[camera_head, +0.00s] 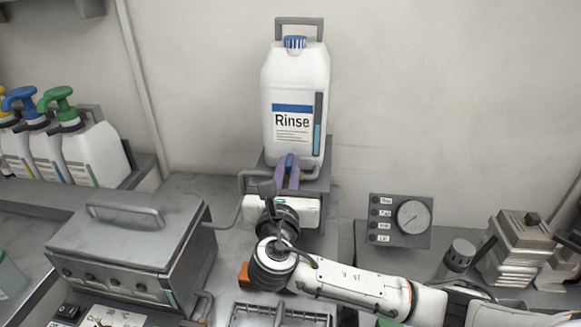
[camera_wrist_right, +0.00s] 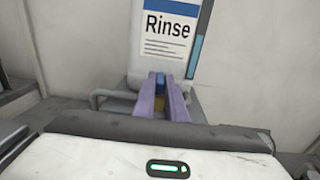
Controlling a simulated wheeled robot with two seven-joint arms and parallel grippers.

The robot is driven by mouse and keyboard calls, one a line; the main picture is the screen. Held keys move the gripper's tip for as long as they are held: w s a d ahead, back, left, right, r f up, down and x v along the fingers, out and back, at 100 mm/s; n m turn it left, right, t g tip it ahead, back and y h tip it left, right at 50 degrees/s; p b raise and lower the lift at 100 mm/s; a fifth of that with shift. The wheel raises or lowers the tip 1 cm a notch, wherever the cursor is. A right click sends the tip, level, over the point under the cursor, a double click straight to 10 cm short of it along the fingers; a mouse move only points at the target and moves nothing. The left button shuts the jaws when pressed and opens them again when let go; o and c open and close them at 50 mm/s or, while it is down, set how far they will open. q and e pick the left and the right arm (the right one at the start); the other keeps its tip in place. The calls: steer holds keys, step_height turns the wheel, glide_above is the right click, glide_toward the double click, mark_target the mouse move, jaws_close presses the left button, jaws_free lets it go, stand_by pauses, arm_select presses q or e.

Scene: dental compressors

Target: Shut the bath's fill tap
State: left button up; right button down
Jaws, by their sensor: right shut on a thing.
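The white Rinse jug (camera_head: 294,95) stands upright on a grey stand against the wall, and its label also shows in the right wrist view (camera_wrist_right: 166,30). A small blue tap handle (camera_wrist_right: 160,84) sits below the label. My right gripper (camera_head: 288,170) reaches up to it, its purple fingers shut on the blue handle from both sides. The fingers hide most of the tap, so its exact turn is hard to tell. The grey lidded bath (camera_head: 125,235) is at the left, with a grey pipe (camera_head: 239,190) between it and the stand. My left gripper is out of view.
Pump bottles (camera_head: 92,150) stand on a shelf at the far left. A gauge panel (camera_head: 400,220) and stacked metal parts (camera_head: 517,245) are at the right. A grey rack (camera_head: 280,314) and a small orange block (camera_head: 244,275) lie near my right arm.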

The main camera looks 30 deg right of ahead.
steer(key=shift+r+m+g+h, duration=0.25)
steer(key=shift+m+g+h, duration=0.15)
steer(key=shift+h, duration=0.1)
steer(key=c, duration=1.8)
jaws_free()
steer(key=shift+w+f, duration=0.1)
steer(key=shift+s+a+f, duration=0.1)
steer(key=shift+s+a, duration=0.1)
steer(key=shift+s, duration=0.05)
steer(key=v, duration=0.9)
steer(key=shift+s+a+b, duration=0.25)
steer(key=shift+s+b, duration=0.05)
steer(key=shift+b, duration=0.05)
